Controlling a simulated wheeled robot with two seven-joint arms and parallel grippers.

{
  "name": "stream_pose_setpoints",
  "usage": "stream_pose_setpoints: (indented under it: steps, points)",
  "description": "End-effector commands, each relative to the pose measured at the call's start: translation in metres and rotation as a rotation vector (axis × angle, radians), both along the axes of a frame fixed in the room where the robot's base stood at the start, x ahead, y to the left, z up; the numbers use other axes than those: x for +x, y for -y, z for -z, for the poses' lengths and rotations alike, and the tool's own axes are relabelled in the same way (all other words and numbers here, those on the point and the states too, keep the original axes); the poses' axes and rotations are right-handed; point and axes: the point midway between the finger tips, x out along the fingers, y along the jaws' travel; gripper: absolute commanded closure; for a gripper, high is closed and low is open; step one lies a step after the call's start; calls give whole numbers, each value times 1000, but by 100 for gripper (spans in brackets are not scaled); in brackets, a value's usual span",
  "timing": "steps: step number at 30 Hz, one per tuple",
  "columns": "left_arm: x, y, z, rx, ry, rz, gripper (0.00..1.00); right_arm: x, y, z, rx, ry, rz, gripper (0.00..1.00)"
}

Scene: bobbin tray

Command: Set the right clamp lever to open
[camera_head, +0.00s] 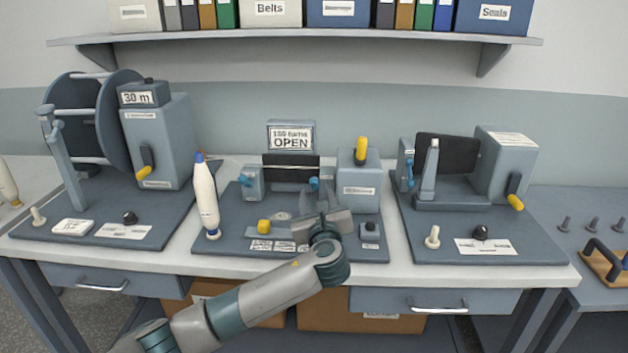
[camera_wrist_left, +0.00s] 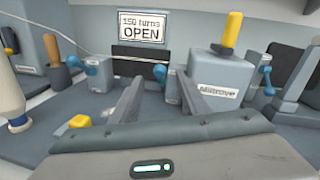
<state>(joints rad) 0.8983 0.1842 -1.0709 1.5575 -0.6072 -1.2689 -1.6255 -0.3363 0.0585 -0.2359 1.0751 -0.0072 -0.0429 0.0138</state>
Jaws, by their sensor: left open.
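The middle station (camera_head: 230,240) has a sign (camera_head: 291,136) reading "150 turns OPEN". A blue clamp lever (camera_head: 314,183) stands on the right side of its dark plate; it also shows in the left wrist view (camera_wrist_left: 160,72), upright. The left clamp lever (camera_head: 244,180) is blue too and stands on a grey block; it also shows in the left wrist view (camera_wrist_left: 91,63). My left gripper (camera_head: 322,205) is open and empty, in front of the right lever. In the left wrist view its fingers (camera_wrist_left: 162,92) point towards that lever, one each side of it, apparently not touching. My right gripper is not in view.
A grey block with a yellow handle (camera_head: 361,150) stands right of the lever. A white cone bobbin (camera_head: 206,197) stands at the left, and a yellow button (camera_head: 264,226) sits in front. Other stations stand on both sides.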

Motion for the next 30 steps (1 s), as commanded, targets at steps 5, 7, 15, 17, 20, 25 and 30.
stream_pose_setpoints:
  steps: [5, 7, 15, 17, 20, 25, 30]
  points:
    - [29, -4, -1, 2, 0, -1, 59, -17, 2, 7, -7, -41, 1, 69]
    - [40, -6, -1, 3, 0, -2, 59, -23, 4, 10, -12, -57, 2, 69]
    - [67, -10, 0, 1, 0, 0, 59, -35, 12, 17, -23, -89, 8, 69]
    - [70, -10, 0, 1, 0, -1, 59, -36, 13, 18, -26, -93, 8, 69]
    - [73, -11, 0, 1, 0, 0, 59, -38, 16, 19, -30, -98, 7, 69]
    - [74, -11, 1, 1, -1, 0, 59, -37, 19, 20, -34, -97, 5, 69]
    - [74, -11, 0, 1, -1, 0, 66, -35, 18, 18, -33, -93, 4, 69]
